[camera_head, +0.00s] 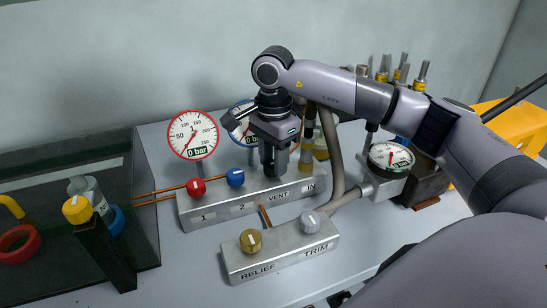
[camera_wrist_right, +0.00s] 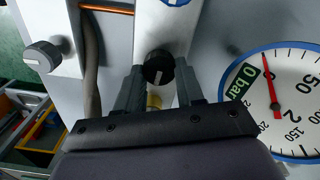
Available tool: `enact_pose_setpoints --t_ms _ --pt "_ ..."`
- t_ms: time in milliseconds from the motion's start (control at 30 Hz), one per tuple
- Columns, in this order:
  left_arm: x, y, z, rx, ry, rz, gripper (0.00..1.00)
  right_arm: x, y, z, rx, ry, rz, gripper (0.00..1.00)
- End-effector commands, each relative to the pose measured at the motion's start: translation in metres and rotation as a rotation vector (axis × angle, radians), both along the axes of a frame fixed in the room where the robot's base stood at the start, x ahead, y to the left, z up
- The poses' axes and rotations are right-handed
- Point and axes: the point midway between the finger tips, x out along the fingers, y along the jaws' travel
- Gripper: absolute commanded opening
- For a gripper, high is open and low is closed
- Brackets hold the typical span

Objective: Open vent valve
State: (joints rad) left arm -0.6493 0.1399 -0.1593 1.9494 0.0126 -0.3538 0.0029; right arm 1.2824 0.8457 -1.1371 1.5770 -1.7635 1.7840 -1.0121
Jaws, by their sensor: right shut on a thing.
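The vent valve is a black knob (camera_wrist_right: 158,67) with a light pointer line, on the grey manifold block (camera_head: 222,207) above the VENT label. In the right wrist view it sits between the fingertips of my right gripper (camera_head: 274,168), which is shut on it. In the head view the gripper points down at the VENT position and hides most of the knob. The red knob 1 (camera_head: 196,188) and blue knob 2 (camera_head: 236,177) stand to its left. My left gripper is not in view.
A red-rimmed gauge (camera_head: 193,135) and a blue-rimmed gauge (camera_wrist_right: 277,100) stand behind the block. In front is a block with a gold RELIEF knob (camera_head: 251,240) and a grey TRIM knob (camera_head: 310,222). A hose (camera_head: 334,150) and another gauge (camera_head: 391,157) lie to the right.

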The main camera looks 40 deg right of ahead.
Motion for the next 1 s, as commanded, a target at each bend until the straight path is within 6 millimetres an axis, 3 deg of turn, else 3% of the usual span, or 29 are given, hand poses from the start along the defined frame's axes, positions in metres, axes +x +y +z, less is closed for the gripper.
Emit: enact_pose_setpoints --t_ms 33,67,100,133,467,800,1000 --pt "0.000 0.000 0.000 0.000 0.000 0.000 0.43 0.001 0.000 0.002 0.003 -0.006 -0.001 0.07" --pt "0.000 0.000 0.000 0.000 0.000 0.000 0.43 0.001 0.000 0.002 0.003 -0.006 -0.001 0.44" --pt "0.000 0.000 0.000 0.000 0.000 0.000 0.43 0.001 0.000 0.002 0.003 -0.005 -0.001 0.57" --pt "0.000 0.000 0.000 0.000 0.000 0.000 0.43 0.001 0.000 0.002 0.003 -0.005 -0.001 0.63" --pt "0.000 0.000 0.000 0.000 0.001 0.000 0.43 0.001 0.000 0.004 0.001 -0.003 -0.002 0.63" --pt "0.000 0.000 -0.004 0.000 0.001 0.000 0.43 0.001 0.001 0.054 0.003 -0.006 -0.001 0.63" --pt "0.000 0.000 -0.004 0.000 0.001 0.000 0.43 0.001 0.000 0.071 0.001 -0.004 -0.002 0.63"
